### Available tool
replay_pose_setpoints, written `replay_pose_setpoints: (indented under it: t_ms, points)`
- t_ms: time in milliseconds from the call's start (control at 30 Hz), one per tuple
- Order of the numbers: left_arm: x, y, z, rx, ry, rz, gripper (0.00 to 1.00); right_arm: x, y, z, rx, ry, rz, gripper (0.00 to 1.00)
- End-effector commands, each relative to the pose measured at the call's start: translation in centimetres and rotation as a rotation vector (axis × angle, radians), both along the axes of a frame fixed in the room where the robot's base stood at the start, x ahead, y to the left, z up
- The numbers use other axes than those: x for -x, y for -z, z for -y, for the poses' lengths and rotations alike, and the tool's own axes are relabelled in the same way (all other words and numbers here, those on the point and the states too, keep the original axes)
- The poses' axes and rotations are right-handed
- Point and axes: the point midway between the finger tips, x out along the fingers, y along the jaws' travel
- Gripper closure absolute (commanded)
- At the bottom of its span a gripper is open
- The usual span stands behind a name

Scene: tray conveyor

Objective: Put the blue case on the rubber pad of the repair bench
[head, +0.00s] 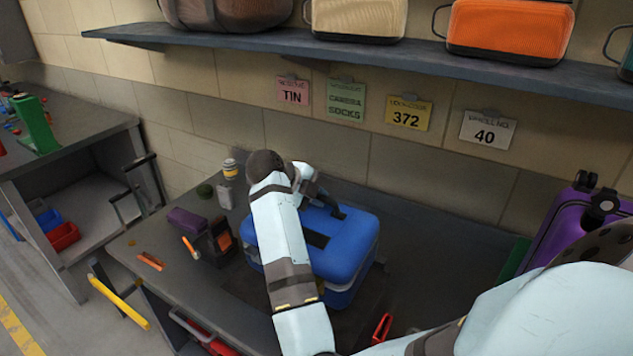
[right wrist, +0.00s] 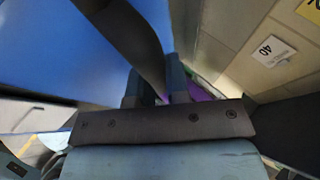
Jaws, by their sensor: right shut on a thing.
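The blue case (head: 345,252), with a dark handle on its lid, is upright over the repair bench (head: 140,250) in the head view. My right gripper (head: 318,197) is at the top of the case, shut on its handle. In the right wrist view the dark handle (right wrist: 128,35) runs between the fingers (right wrist: 155,88), with the blue lid (right wrist: 45,50) beside it. A darker patch, perhaps the rubber pad, shows around the case's foot, mostly hidden by the case and my arm. I cannot tell whether the case touches it. My left gripper is not in view.
A purple box (head: 188,222), a dark holder (head: 217,243), an orange tool (head: 150,261) and small jars (head: 230,168) lie left of the case. A purple suitcase (head: 560,225) stands at right. A shelf (head: 400,52) with bags runs above along the wall.

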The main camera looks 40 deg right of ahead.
Motion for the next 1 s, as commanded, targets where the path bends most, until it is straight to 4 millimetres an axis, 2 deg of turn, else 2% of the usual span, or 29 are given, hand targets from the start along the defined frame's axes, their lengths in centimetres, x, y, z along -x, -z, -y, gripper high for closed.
replay_pose_setpoints:
  t_ms: [167, 500, 700, 733, 800, 833, 1000]
  points:
    - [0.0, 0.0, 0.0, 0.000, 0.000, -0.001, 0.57, 0.0, 0.5, 0.0, 0.003, -0.001, 0.002, 1.00]
    - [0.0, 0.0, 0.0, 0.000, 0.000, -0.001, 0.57, 0.0, 4.3, 0.0, 0.001, -0.001, 0.002, 1.00]
    - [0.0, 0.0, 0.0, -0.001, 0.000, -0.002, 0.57, 0.0, 4.6, -0.1, -0.002, 0.001, 0.000, 1.00]
    - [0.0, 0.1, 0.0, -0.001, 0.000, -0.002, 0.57, 0.1, 4.9, -0.1, -0.005, 0.001, -0.004, 0.78]
    - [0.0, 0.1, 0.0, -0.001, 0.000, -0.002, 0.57, 0.1, 4.9, -0.1, -0.005, 0.000, -0.004, 0.61]
    - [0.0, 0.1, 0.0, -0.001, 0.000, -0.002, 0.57, 0.1, 4.9, -0.1, -0.004, 0.000, -0.004, 0.59]
    - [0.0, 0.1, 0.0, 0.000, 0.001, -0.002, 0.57, 0.1, 4.7, -0.1, -0.002, 0.000, -0.002, 0.59]
